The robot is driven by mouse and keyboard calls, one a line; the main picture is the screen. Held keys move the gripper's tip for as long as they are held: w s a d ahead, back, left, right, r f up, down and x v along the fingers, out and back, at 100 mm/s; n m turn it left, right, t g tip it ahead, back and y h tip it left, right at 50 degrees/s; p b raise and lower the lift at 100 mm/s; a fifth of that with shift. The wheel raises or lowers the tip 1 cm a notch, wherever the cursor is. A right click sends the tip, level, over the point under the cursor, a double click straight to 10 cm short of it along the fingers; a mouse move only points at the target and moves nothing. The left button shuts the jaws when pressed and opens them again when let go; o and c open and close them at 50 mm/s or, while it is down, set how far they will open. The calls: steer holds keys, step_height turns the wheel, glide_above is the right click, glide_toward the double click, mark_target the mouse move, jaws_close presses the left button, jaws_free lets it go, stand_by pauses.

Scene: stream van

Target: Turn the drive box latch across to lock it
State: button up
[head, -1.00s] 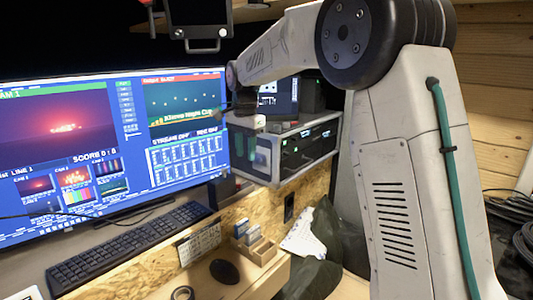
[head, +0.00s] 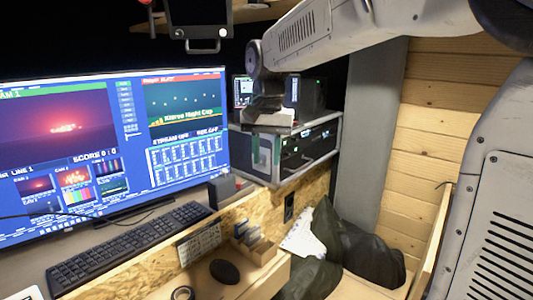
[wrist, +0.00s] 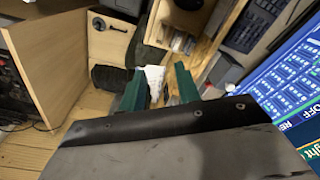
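I cannot pick out the drive box or its latch with certainty in either view. My gripper (head: 266,150) is in front of the metal-edged equipment case (head: 310,128) right of the monitor in the head view, and its wrist hides part of the case. In the wrist view the two green fingers of my gripper (wrist: 160,88) are apart with nothing held between them. A white paper and dark bags show beyond them. Whether the fingers touch the case cannot be told.
A large monitor (head: 110,145) and a keyboard (head: 130,250) fill the left. A mouse (head: 224,271) and a small wooden organiser (head: 263,251) are on the desk. Dark bags (head: 365,250) lie below right. A wooden panel (wrist: 100,50) with a dark round fitting shows in the wrist view.

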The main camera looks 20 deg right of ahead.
steer(key=shift+d, duration=0.15)
steer(key=c, duration=0.6)
steer(key=shift+m+g+y, duration=0.5)
steer(key=shift+m+g, duration=0.3)
steer(key=shift+m, duration=0.1)
steer(key=d+f, duration=0.1)
steer(key=f, duration=0.1)
steer(key=w+d+f, duration=0.1)
steer(key=f, duration=0.1)
steer(key=d+f, duration=0.2)
steer(key=f, duration=0.1)
steer(key=shift+w, duration=0.15)
jaws_close()
steer(key=w+f+m+t+y, duration=0.2)
steer(key=w+f+y, duration=0.3)
steer(key=f+y, duration=0.75)
steer(key=w+d+f+t+h, duration=0.2)
steer(key=w+d+t, duration=0.5)
steer(key=w+t, duration=0.5)
steer(key=shift+n+t, duration=0.3)
steer(key=shift+n, duration=0.1)
steer(key=x, duration=0.6)
steer(key=a+x, duration=0.1)
steer(key=x, duration=0.2)
steer(key=shift+s+r, duration=0.15)
steer(key=shift+s, duration=0.2)
